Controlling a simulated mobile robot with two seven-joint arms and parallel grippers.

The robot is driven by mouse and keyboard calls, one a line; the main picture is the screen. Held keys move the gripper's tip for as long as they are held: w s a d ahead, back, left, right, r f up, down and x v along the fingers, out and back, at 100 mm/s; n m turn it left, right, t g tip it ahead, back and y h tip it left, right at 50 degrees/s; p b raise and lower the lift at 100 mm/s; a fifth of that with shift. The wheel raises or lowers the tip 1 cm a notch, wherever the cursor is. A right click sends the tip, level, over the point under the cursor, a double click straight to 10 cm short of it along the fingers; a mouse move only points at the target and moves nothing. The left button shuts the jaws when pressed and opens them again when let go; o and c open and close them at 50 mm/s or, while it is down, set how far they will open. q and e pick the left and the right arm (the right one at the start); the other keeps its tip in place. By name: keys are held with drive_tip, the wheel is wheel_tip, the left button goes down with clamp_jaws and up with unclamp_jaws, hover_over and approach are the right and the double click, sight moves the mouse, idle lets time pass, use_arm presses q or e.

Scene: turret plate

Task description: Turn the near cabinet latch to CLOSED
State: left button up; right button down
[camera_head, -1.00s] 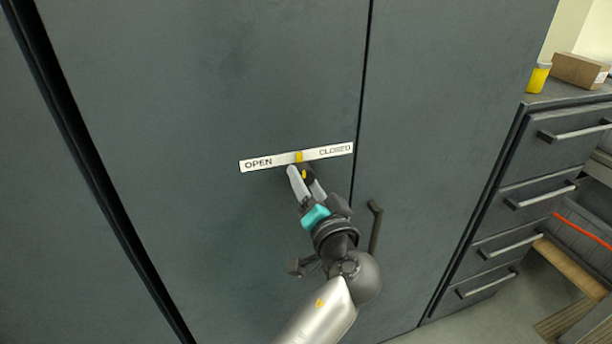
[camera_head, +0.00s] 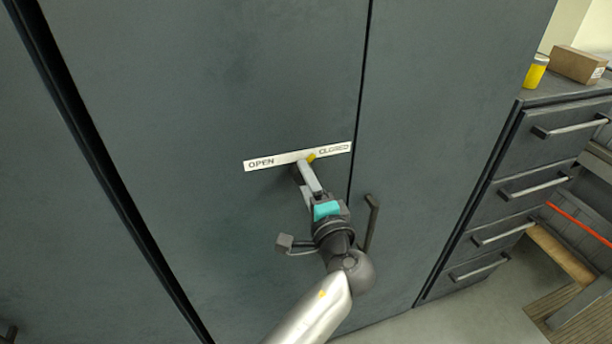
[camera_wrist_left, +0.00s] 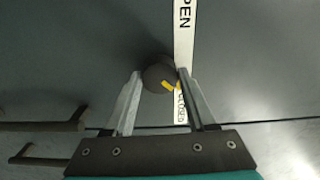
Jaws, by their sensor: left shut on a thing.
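The near latch is a dark round knob (camera_wrist_left: 156,72) with a yellow pointer (camera_head: 311,157), on the cabinet door below a white label strip (camera_head: 289,159) reading OPEN on the left and CLOSED on the right. The pointer leans right and covers the start of the word CLOSED. My left gripper (camera_head: 304,173) is shut on the knob, one finger on each side, as the left wrist view shows. In the head view the fingers and wrist hide most of the knob. My right gripper is not in view.
A vertical bar handle (camera_head: 371,224) stands on the door just right of my left wrist. A drawer unit with bar handles (camera_head: 534,186) is at the right, with a yellow jar (camera_head: 535,72) and a cardboard box (camera_head: 577,65) on top. The door around the latch is clear.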

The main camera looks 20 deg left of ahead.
use_arm(q)
drive_tip(key=shift+r+m, duration=0.15)
drive_tip(key=shift+m, duration=0.15)
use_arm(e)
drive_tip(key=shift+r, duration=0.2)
use_arm(q)
drive_tip(key=o, duration=1.4)
drive_tip(key=shift+c, duration=0.2)
